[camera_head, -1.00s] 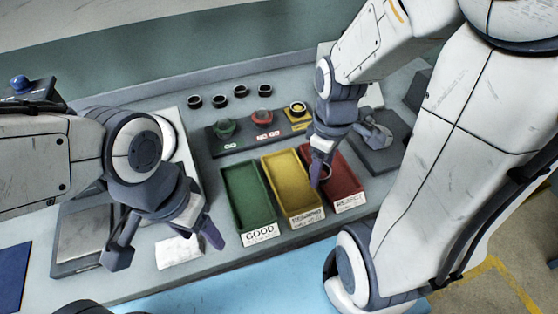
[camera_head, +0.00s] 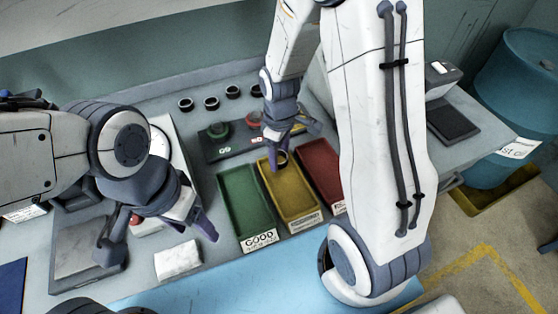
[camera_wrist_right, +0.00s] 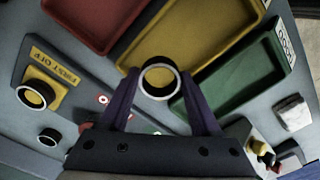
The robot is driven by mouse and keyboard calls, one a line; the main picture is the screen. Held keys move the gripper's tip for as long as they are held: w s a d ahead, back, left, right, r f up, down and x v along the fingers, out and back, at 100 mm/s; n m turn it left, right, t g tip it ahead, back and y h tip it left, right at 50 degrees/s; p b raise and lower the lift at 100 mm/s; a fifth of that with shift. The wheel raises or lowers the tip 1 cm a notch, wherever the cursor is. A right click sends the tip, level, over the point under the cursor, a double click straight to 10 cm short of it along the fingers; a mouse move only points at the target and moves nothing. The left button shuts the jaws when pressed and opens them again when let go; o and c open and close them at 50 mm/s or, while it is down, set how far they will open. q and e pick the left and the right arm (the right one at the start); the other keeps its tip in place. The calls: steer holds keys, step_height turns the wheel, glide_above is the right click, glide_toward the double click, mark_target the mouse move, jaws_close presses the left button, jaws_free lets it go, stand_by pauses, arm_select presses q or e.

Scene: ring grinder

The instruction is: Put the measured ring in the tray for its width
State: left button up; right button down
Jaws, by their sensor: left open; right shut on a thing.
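My right gripper (camera_head: 279,162) is shut on a dark ring with a pale rim, seen between the fingertips in the right wrist view (camera_wrist_right: 158,95). The ring is over the far end of the yellow tray (camera_head: 290,200), apparently above its floor; the exact height is unclear. The green tray (camera_head: 245,205), labelled GOOD, is left of it, and the red tray (camera_head: 322,165) right of it, partly behind my right arm. The three trays also show in the wrist view: yellow (camera_wrist_right: 190,30), green (camera_wrist_right: 240,75), red (camera_wrist_right: 95,20). My left gripper (camera_head: 158,240) is open and empty, left of the trays.
Several dark rings (camera_head: 211,103) stand in a row at the back. A gauge panel (camera_head: 222,148) with green and red pieces lies behind the trays. A blue barrel (camera_head: 515,90) stands at the far right.

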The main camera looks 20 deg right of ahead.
mark_target(279, 171)
steer(key=shift+f, duration=2.05)
steer(key=shift+f, duration=0.1)
steer(key=shift+c, duration=0.5)
jaws_free()
step_height(279, 171, up, 12)
steer(key=s+a+r, duration=0.2)
steer(key=s+a, duration=0.4)
steer(key=s, duration=0.3)
steer(key=s+a+r+m+y, duration=0.1)
steer(key=s+a+r, duration=0.2)
steer(key=s+a, duration=0.3)
steer(key=s, duration=0.3)
steer(key=shift+a, duration=0.3)
steer(key=shift+r, duration=0.15)
